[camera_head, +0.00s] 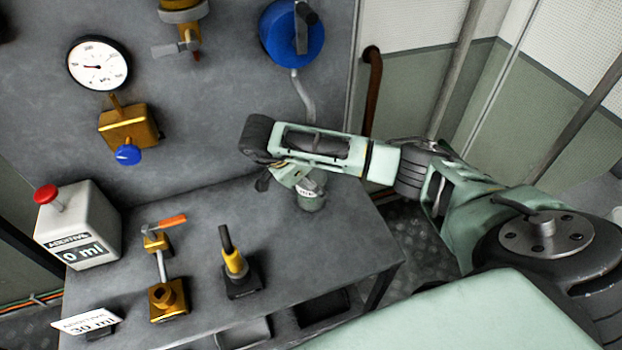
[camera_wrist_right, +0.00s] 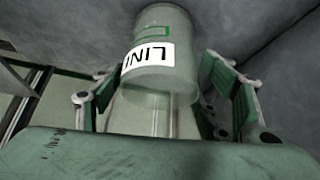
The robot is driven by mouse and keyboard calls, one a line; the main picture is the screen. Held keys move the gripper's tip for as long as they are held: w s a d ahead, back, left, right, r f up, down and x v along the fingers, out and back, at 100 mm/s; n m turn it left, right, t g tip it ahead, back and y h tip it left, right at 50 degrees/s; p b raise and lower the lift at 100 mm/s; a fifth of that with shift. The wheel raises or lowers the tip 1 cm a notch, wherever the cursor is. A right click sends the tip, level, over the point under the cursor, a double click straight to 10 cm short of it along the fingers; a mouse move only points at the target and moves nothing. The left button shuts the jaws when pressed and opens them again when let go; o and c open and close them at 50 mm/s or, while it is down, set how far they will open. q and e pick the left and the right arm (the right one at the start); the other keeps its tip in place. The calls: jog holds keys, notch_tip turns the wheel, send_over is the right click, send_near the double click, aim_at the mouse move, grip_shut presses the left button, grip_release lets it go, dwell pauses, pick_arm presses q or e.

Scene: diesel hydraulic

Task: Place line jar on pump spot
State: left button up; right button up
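The line jar (camera_head: 311,196) is a small greenish cylinder with a white label, upright on the right part of the grey bench. In the right wrist view the jar (camera_wrist_right: 160,85) shows its "LINE" label, partly cut off at the left. My right gripper (camera_head: 290,180) is at the jar, its fingers partly hidden by the wrist in the head view. In the right wrist view the gripper (camera_wrist_right: 165,105) is open, one finger on each side of the jar, with gaps visible. No marked pump spot can be made out. My left gripper is not in view.
On the bench (camera_head: 330,255) stand a black-and-yellow lever device (camera_head: 236,265), a brass fitting with an orange lever (camera_head: 168,298), a white additive box (camera_head: 78,228) reading 0 ml and a 30 ml sign (camera_head: 88,322). Bare bench lies between the lever device and the jar.

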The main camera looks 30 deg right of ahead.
jog(key=shift+o, duration=0.9)
jog(key=shift+r, duration=0.1)
jog(key=p+v, duration=0.1)
jog(key=v, duration=1.1)
